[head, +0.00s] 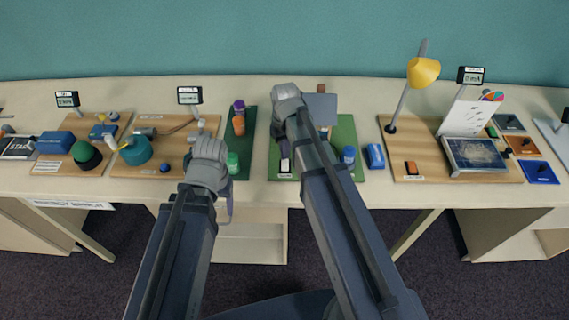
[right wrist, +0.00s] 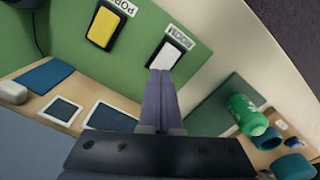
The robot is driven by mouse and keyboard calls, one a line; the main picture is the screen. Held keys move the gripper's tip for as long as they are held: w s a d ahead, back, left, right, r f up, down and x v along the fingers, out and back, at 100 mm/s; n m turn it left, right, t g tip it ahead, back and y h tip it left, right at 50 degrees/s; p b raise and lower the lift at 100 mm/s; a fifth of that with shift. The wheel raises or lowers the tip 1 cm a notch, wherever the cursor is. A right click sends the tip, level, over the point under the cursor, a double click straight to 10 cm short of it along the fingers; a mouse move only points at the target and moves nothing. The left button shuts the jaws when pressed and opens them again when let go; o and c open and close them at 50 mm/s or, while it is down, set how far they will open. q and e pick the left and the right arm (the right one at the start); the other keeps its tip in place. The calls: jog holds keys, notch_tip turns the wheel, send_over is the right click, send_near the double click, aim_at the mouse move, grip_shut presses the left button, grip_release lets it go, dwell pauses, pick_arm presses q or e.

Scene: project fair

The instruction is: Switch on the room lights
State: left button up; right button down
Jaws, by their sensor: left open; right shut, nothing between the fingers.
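A white switch in a dark frame (right wrist: 171,54), labelled ROOM, is on a green board (right wrist: 205,62). It also shows in the head view (head: 284,166), near the board's front left corner. My right gripper (right wrist: 161,76) is shut and empty. Its fingertips overlap the switch's lower edge in the right wrist view; I cannot tell whether they press it. A yellow switch (right wrist: 103,28) with a partly hidden label starting "POR" is beside it on the board. My left gripper (head: 228,205) is open and empty, by the table's front edge.
A green container (head: 233,162) stands on a dark green mat left of the board. Wooden boards with a yellow lamp (head: 423,72) and several small objects stand along the table (head: 270,190).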

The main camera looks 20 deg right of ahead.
aim_at(285, 161)
jog(key=shift+f+b, duration=0.9)
jog(key=shift+f, duration=0.05)
dwell(0.8)
jog(key=shift+r, duration=0.1)
notch_tip(285, 161, up, 7)
jog(key=p, duration=0.7)
jog(key=shift+a, duration=0.1)
jog(key=s+a+n+h, duration=0.1)
jog(key=s+a, duration=0.9)
jog(key=s, duration=0.4)
jog(key=shift+s+a, duration=0.15)
dwell(0.3)
